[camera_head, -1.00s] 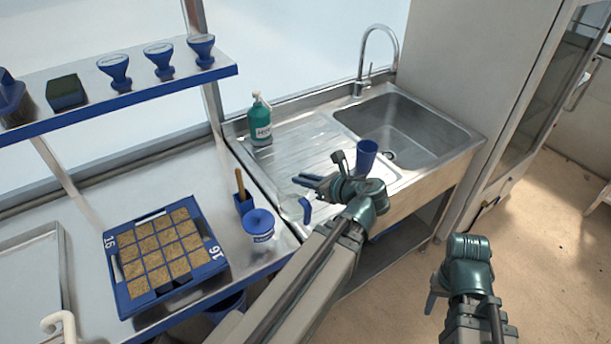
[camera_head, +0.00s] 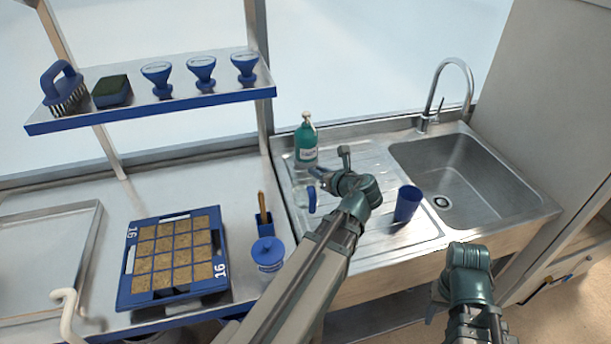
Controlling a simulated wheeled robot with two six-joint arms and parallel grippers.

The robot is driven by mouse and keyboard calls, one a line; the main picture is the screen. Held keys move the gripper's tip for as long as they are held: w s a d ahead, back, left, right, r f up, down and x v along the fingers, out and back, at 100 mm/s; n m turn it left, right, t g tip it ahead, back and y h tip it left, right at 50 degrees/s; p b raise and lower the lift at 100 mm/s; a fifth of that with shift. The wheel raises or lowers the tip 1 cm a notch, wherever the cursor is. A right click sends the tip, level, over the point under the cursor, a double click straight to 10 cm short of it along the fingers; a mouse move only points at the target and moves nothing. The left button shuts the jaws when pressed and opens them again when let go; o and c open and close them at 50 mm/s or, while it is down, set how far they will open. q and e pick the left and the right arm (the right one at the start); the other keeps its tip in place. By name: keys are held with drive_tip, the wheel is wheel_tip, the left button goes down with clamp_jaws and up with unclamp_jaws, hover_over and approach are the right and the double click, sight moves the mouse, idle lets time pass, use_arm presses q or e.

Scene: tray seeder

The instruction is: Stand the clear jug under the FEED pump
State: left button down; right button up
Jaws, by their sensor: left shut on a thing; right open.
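The clear jug (camera_head: 300,196), with a blue handle, is at the left end of the steel drainboard, in front of the teal pump bottle (camera_head: 306,148). The bottle stands upright at the back left of the drainboard; its label is too small to read, so I cannot tell whether it is the FEED pump. My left gripper (camera_head: 319,177) is shut on the jug near its top; the exact contact is hard to see. I cannot tell whether the jug's base touches the drainboard. My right gripper (camera_head: 434,305) is open and empty, low in front of the sink unit.
A blue cup (camera_head: 407,204) stands on the drainboard right of my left wrist, near the sink basin (camera_head: 455,180). A lidded blue-and-white tub (camera_head: 268,255), a blue holder (camera_head: 264,224) and a seed tray (camera_head: 128,291) are on the left counter. A shelf (camera_head: 150,117) hangs above.

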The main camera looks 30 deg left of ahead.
use_arm(q)
drive_tip(key=w+a, duration=0.3)
drive_tip(key=w, duration=0.3)
drive_tip(key=w+a+f+b, duration=0.1)
drive_tip(key=w+a, duration=0.1)
drive_tip(key=w, duration=0.5)
drive_tip(key=shift+w+a+f, duration=0.2)
drive_tip(key=shift+w+a, duration=0.1)
drive_tip(key=shift+a, duration=0.1)
drive_tip(key=f+b, duration=0.2)
drive_tip(key=w+f+b, duration=0.1)
drive_tip(key=b, duration=0.1)
drive_tip(key=shift+a+f, duration=0.25)
drive_tip(key=shift+f, duration=0.05)
drive_tip(key=shift+f, duration=0.15)
drive_tip(key=c, duration=0.8)
unclamp_jaws()
drive_tip(key=shift+c, duration=0.2)
